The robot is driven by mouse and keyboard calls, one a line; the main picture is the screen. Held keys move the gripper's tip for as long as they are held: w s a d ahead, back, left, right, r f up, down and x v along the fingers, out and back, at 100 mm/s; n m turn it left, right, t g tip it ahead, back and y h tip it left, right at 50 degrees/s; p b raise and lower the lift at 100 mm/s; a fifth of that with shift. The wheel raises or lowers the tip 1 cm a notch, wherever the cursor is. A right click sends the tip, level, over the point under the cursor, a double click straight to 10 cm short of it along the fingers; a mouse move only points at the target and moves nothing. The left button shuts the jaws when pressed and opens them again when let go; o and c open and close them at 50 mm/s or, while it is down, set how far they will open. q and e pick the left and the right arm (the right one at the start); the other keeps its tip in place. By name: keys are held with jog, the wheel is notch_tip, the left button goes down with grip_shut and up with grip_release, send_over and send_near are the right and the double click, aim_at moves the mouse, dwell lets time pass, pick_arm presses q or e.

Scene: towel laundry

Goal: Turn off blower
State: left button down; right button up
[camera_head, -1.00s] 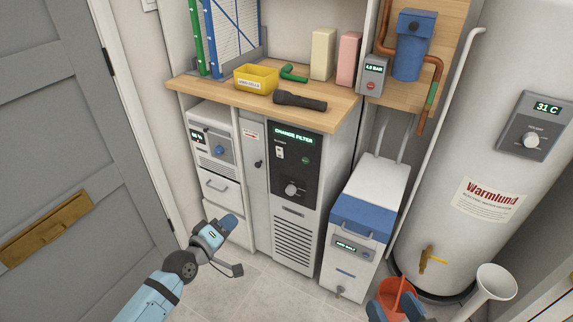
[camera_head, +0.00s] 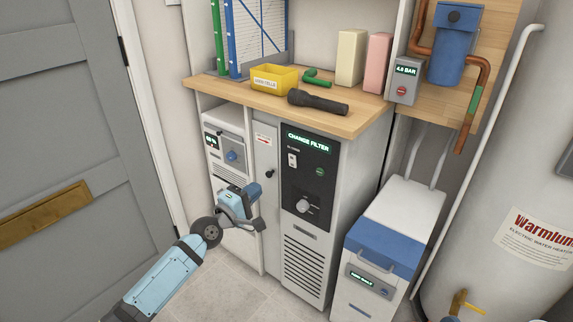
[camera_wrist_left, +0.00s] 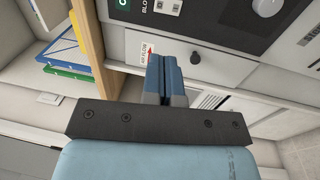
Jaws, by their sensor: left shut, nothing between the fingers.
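The blower is a tall white cabinet with a black control panel (camera_head: 312,148) and a lit "CHANGE FILTER" display. The panel carries a small white switch (camera_head: 292,159), a green button (camera_head: 320,172) and a round grey knob (camera_head: 306,207). My left gripper (camera_head: 254,191) is shut and empty, in front of the cabinets and left of the panel. In the left wrist view its blue fingers (camera_wrist_left: 165,76) are together, below the panel (camera_wrist_left: 235,12), whose white switch (camera_wrist_left: 168,6) is partly cut off at the top edge. My right gripper is out of view.
A narrow door with a black knob (camera_head: 269,174) stands left of the panel. A wooden shelf (camera_head: 235,98) above holds a yellow box (camera_head: 275,80) and a flashlight (camera_head: 318,102). A white unit with a blue band (camera_head: 383,243) stands to the right. A grey door (camera_head: 50,130) is at left.

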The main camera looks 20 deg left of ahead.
aim_at(291, 158)
pick_arm(q)
jog(key=shift+w, duration=0.1)
jog(key=b+x, duration=0.3)
jog(key=x, duration=0.9)
jog(key=shift+w+d, duration=0.2)
jog(key=shift+w, duration=0.15)
jog(key=shift+w+d+r, duration=0.15)
jog(key=shift+w, duration=0.35)
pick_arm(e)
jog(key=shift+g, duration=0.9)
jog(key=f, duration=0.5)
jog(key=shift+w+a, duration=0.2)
